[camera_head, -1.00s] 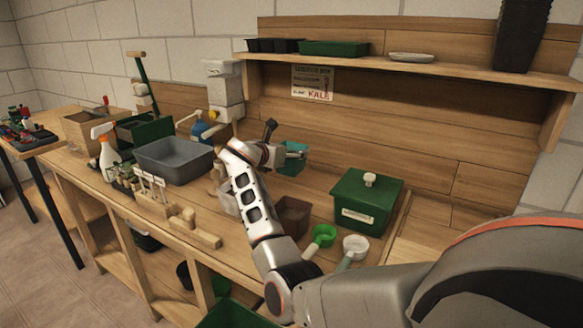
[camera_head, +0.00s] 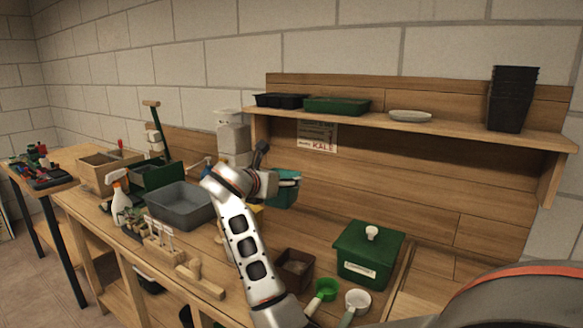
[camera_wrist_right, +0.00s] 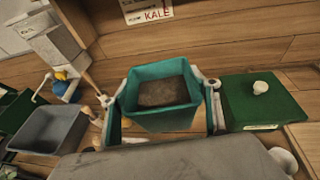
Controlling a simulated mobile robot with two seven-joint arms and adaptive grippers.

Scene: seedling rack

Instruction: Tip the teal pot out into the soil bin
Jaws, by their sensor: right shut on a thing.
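The teal pot (camera_head: 286,192) is held above the back of the bench by my right gripper (camera_head: 272,186). In the right wrist view the pot (camera_wrist_right: 160,112) shows its open top, with brown soil (camera_wrist_right: 164,86) inside. The fingers of my right gripper (camera_wrist_right: 164,92) are on its left and right sides. The pot looks roughly upright. An open grey tub (camera_head: 182,206) stands to its left on the bench; it also shows in the wrist view (camera_wrist_right: 48,128). I cannot read a label naming the soil bin. My left gripper is not in view.
A spray bottle (camera_head: 120,205) and wooden label holder (camera_head: 160,248) are near the tub. A shelf (camera_head: 410,125) overhangs the back.

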